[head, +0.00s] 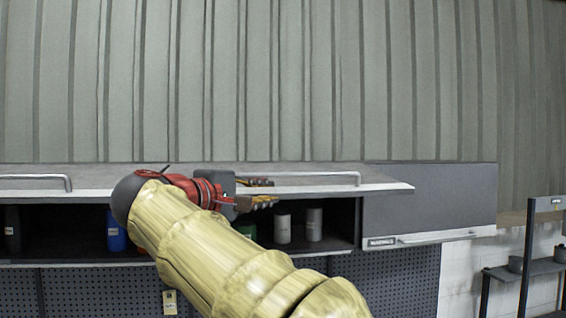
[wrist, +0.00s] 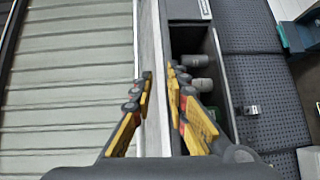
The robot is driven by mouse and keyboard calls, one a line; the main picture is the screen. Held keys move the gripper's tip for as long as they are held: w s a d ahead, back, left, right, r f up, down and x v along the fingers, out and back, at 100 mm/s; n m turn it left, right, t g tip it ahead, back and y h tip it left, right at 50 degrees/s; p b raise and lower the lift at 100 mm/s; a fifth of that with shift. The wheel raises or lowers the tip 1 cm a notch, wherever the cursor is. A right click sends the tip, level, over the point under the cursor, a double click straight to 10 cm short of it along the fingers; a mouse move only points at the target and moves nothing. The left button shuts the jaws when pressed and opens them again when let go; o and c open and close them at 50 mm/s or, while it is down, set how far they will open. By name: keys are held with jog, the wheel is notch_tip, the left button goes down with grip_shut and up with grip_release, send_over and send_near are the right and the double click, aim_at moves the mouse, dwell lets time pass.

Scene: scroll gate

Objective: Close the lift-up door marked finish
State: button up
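A raised lift-up door (head: 390,187) stands open over the middle compartment, its light front edge toward me and a bar handle (head: 330,175) along it. No readable "finish" mark shows on it. My gripper (head: 266,192) is at this front edge, one finger above and one below. In the wrist view the two fingers (wrist: 160,75) are apart, with the pale door edge (wrist: 152,40) running between them. A gap shows between the fingers; I cannot tell whether either touches the door. My forearm hides part of the door and compartment.
Under the raised door are white canisters (head: 313,224) and a blue one (head: 117,232). Another raised panel with a handle (head: 35,177) is at left. A shut grey door (head: 430,205) with a small label is at right. Perforated panels (head: 395,285) lie below.

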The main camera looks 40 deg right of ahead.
aim_at(282, 176)
jog(key=shift+h, duration=0.4)
jog(key=shift+w+d+r+p, duration=0.35)
jog(key=shift+d+r+p, duration=0.15)
jog(key=shift+d, duration=0.8)
jog(key=shift+w+d+r+p, duration=0.35)
jog(key=shift+d+r, duration=0.2)
jog(key=shift+d, duration=0.75)
jog(key=shift+w+d+r+p, duration=0.35)
jog(key=shift+d+r+p, duration=0.15)
jog(key=shift+d, duration=0.8)
jog(key=shift+c, duration=1.2)
grip_shut()
